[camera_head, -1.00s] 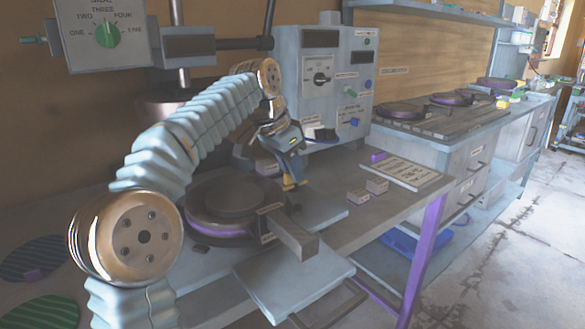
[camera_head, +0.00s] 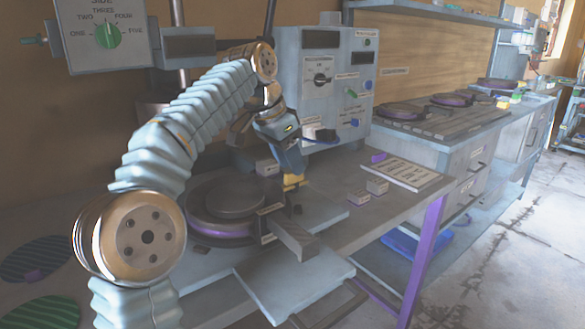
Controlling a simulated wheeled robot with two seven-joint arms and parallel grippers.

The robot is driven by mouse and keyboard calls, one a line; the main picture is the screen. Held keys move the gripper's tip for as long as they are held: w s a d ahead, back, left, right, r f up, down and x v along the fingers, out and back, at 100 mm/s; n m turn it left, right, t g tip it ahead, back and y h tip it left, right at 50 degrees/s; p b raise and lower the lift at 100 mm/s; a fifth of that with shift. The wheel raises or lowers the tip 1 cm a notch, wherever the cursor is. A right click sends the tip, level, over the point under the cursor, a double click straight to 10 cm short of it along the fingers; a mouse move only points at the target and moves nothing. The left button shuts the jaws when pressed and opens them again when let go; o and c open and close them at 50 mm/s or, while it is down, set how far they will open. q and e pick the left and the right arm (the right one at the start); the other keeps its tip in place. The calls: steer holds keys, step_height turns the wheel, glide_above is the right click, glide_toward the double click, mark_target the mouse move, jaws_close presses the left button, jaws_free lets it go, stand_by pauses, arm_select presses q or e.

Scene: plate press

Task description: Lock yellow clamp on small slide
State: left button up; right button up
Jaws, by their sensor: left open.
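The yellow clamp (camera_head: 293,181) is a small yellow piece right under my left gripper, just behind the round press plate. My left gripper (camera_head: 292,174) points down at it from above, and its blue-grey body hides part of it. The gripper is open; I cannot tell whether its fingers touch the clamp. A light grey slide plate (camera_head: 322,213) lies below and right of the clamp, and a larger grey plate (camera_head: 295,282) sits at the table front. I cannot tell for certain which is the small slide. My right gripper is not in view.
A grey control box (camera_head: 323,85) rises behind. Small labelled blocks (camera_head: 377,186) and a sign board (camera_head: 400,173) lie to the right.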

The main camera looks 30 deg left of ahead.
mark_target(282, 187)
arm_select(q)
steer(key=shift+v, duration=2.4)
steer(key=shift+f, duration=0.1)
